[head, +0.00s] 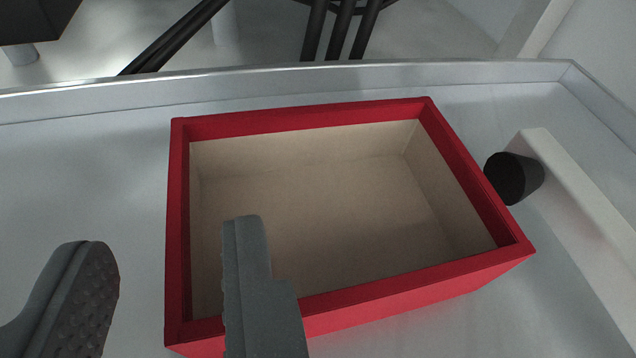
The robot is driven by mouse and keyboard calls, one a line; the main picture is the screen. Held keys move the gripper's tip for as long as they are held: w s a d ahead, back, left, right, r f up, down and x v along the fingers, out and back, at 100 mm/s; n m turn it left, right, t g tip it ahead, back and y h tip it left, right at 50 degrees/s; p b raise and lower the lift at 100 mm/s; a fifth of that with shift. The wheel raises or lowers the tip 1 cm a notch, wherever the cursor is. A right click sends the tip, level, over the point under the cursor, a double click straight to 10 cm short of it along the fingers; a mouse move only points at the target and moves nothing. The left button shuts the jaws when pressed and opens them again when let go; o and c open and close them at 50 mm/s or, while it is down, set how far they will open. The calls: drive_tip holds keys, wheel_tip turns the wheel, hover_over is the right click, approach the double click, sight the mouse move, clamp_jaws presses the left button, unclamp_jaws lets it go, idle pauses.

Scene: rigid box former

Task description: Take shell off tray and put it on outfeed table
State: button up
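The shell (405,284) is an open red box with a bare tan inside. It lies on the grey metal tray (80,160), open side up, in the middle of the head view. My gripper (175,265) is open, with two grey fingers at the lower left. The right finger reaches over the shell's near left part and hides some of the near wall. The left finger is outside the shell, to its left. The shell's left wall runs between the fingers, and I cannot tell whether either finger touches it. The outfeed table cannot be made out.
A raised metal rim (300,85) runs along the tray's far side. A pale bar (575,195) with a black round tip (513,177) stands close at the shell's right side. Black cables or tubes (340,30) lie beyond the rim. The tray is clear left of the shell.

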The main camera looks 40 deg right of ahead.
sight(173, 223)
drive_tip(key=shift+b+x, duration=0.65)
drive_tip(key=shift+x, duration=2.05)
drive_tip(key=shift+r, duration=0.1)
clamp_jaws()
